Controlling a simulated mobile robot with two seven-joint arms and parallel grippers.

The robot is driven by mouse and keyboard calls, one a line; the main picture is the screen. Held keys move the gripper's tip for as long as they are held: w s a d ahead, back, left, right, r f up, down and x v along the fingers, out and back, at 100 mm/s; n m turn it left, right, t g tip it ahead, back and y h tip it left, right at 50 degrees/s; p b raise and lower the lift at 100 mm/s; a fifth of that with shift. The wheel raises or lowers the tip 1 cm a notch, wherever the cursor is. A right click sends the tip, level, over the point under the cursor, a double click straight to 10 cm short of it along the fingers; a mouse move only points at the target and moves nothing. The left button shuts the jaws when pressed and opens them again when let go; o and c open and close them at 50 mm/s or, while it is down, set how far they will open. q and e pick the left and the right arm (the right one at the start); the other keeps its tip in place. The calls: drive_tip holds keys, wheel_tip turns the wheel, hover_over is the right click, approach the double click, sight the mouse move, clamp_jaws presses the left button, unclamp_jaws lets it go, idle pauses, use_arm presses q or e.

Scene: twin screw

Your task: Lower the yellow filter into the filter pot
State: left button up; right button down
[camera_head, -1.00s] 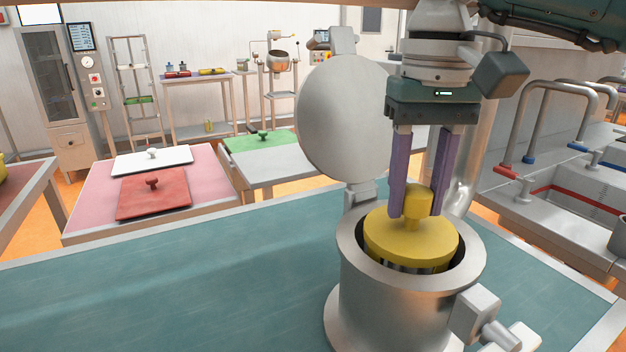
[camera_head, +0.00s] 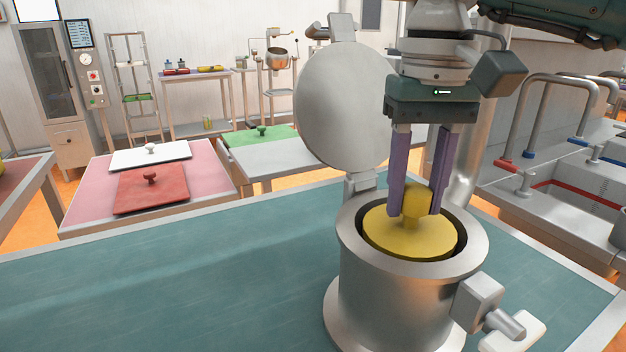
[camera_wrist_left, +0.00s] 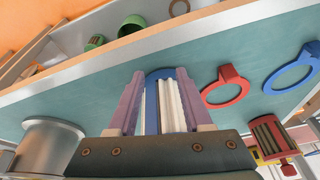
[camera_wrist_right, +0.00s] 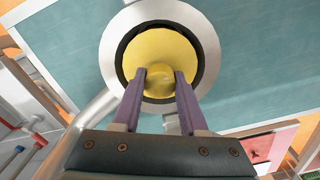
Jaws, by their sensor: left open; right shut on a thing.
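The yellow filter (camera_head: 415,238) is inside the mouth of the metal filter pot (camera_head: 390,300). Its round top is level, close to the rim, with a dark gap around it. My right gripper (camera_head: 418,205) points down and is shut on the filter's knob. In the right wrist view, the filter (camera_wrist_right: 160,55) is ringed by the pot rim (camera_wrist_right: 208,55), with the right gripper (camera_wrist_right: 158,75) at its knob. My left gripper (camera_wrist_left: 157,75) shows only in its wrist view, open. A blue-and-white ribbed object (camera_wrist_left: 165,100) appears between its fingers; contact cannot be told.
The pot's round lid (camera_head: 343,105) stands open behind the pot. A side handle (camera_head: 490,310) sticks out at front right. The teal table (camera_head: 180,270) is clear left of the pot. A red ring (camera_wrist_left: 226,85) and blue ring (camera_wrist_left: 292,70) lie on the table in the left wrist view.

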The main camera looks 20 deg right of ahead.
drive_tip(key=shift+c, duration=1.8)
unclamp_jaws()
drive_tip(key=shift+f, duration=0.1)
